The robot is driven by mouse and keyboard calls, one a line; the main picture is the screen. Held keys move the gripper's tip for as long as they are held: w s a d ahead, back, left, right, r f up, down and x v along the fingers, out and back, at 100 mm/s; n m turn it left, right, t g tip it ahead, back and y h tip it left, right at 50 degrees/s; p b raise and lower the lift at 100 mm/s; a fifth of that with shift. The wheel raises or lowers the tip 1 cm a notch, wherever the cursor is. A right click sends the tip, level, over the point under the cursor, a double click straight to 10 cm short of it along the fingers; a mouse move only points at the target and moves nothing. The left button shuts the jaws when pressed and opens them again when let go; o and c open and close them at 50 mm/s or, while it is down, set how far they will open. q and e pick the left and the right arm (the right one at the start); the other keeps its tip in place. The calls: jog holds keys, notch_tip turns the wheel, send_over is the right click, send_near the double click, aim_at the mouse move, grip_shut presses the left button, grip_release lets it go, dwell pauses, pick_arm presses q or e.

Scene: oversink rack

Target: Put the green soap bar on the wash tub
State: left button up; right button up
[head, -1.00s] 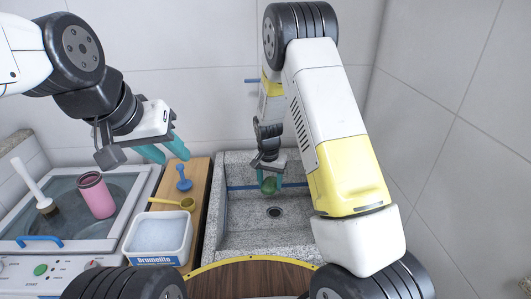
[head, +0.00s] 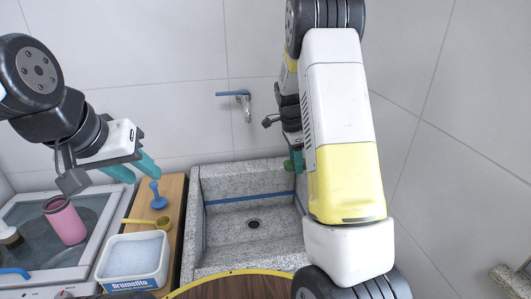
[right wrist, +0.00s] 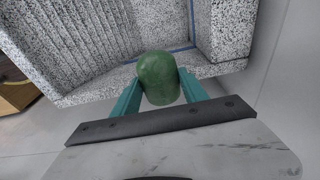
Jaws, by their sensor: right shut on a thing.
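The green soap bar (right wrist: 158,78) is held between the teal fingers of my right gripper (right wrist: 160,92) in the right wrist view. In the head view, the soap (head: 289,165) and my right gripper (head: 294,160) show only in part beside my right forearm, around the right rim of the grey granite wash tub (head: 196,225). The tub's speckled wall (right wrist: 215,70) lies behind the soap in the right wrist view. I cannot tell whether the soap touches it. My left gripper (head: 134,169) is open and empty above the counter at left.
A wooden board (head: 176,190) with a blue plunger-like item (head: 158,196) stands left of the tub. A faucet (head: 243,99) juts over the tub, whose basin is empty.

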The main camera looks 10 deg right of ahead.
jog(key=w, duration=0.9)
jog(key=w+f, duration=0.1)
jog(key=w, duration=0.4)
jog(key=shift+w, duration=0.2)
notch_tip(320, 180, down, 6)
jog(key=shift+r, duration=0.25)
jog(key=shift+w+f, duration=0.2)
jog(key=shift+f, duration=0.05)
jog(key=shift+f, duration=0.15)
jog(key=o, duration=1.4)
